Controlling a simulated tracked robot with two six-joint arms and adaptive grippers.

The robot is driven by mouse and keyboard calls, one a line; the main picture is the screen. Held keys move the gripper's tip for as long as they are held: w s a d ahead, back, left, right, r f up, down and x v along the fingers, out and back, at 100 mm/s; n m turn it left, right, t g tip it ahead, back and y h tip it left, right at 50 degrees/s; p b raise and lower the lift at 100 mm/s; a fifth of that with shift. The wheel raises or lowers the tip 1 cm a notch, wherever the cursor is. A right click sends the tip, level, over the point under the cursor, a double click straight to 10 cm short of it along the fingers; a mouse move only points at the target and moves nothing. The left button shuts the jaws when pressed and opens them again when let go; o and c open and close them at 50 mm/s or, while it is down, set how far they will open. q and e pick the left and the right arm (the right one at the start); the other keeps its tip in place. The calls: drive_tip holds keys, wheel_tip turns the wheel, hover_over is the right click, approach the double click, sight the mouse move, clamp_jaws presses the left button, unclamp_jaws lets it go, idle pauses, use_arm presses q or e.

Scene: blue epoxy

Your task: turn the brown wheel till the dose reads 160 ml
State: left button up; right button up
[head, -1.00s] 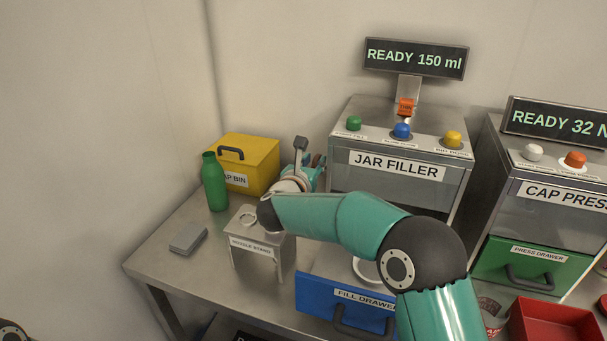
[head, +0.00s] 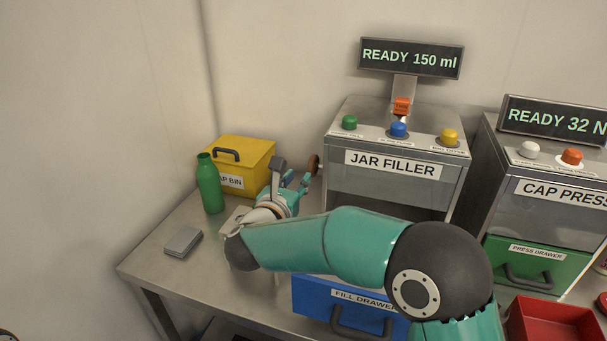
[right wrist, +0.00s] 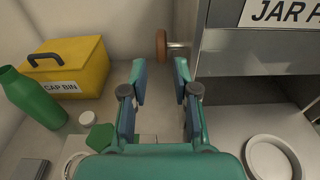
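The brown wheel (head: 313,164) sits on the left side of the jar filler (head: 392,183). In the right wrist view the wheel (right wrist: 161,46) shows nearly edge-on, on a short metal shaft. The filler's display (head: 411,58) reads "READY 150 ml". My right gripper (head: 297,181) is just left of the filler, near the wheel. In the right wrist view the gripper (right wrist: 160,78) is open and empty, its fingers apart and pointing toward the wheel. The wheel appears beyond the fingertips, not between them. My left gripper is not in view.
A yellow cap bin (head: 250,157) and a green bottle (head: 210,185) stand left of my gripper. A grey box (head: 183,242) lies on the table. The blue fill drawer (head: 330,300) is below my forearm. The cap press (head: 555,205) stands to the right.

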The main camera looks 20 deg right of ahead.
sight(311, 162)
use_arm(q)
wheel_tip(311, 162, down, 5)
drive_tip(key=b, duration=0.4)
use_arm(e)
drive_tip(key=s+a+f+t, duration=0.1)
drive_tip(key=s+a+f, duration=0.1)
drive_tip(key=s, duration=0.1)
drive_tip(key=shift+h, duration=0.3)
drive_tip(key=p+x, duration=0.3)
drive_tip(key=x, duration=0.4)
drive_tip(key=p+x, duration=0.3)
drive_tip(key=x, duration=0.5)
drive_tip(key=shift+w+d+r, duration=0.1)
drive_tip(key=shift+d+r, duration=0.1)
drive_tip(key=shift+r, duration=0.05)
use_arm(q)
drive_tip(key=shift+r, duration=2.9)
use_arm(e)
drive_tip(key=shift+w+d, duration=0.2)
drive_tip(key=shift+w, duration=0.2)
clamp_jaws()
